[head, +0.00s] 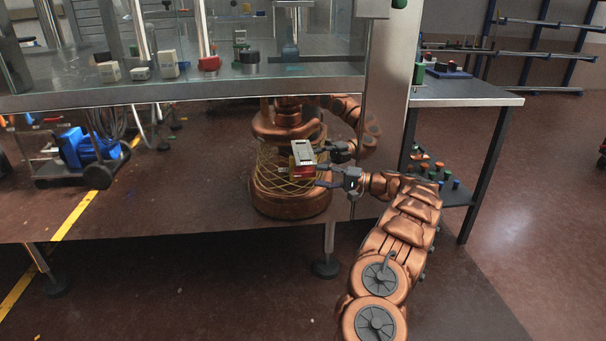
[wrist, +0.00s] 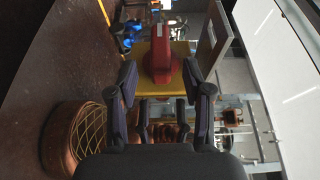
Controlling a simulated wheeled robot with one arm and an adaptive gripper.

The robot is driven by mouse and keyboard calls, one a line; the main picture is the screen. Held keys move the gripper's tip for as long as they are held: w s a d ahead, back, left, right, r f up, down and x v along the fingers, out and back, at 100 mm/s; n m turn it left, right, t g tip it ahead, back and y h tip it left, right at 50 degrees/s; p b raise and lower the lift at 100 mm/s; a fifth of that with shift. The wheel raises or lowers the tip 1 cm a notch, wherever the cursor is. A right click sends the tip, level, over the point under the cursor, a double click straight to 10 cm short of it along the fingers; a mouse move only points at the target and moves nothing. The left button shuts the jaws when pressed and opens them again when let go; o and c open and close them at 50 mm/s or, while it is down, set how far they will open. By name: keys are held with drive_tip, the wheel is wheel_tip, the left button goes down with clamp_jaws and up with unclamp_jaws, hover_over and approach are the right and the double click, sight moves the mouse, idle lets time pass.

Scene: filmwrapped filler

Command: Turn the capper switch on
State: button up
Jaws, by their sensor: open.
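The capper switch shows in the wrist view as a red knob (wrist: 162,58) on a yellow plate (wrist: 181,51). A grey cover flap (wrist: 211,42) stands swung out to its right. In the head view the switch box (head: 304,153) has a pale grey top and red and yellow below. My gripper (head: 322,168) is just right of the box, fingers pointing at it. In the wrist view my gripper (wrist: 164,84) is open and empty, one finger on each side of the knob's line. I cannot tell whether a finger touches the knob, nor its on or off state.
A glass-walled machine (head: 185,88) with several small blocks inside is above the box. A steel post (head: 388,75) and a side table (head: 460,93) are close to my arm on the right. A blue wheeled unit (head: 85,147) stands at left. Floor at right is clear.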

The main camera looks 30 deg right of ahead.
sight(304, 173)
drive_tip(key=x, duration=0.6)
drive_tip(key=shift+b, duration=0.35)
drive_tip(key=shift+c, duration=0.4)
clamp_jaws()
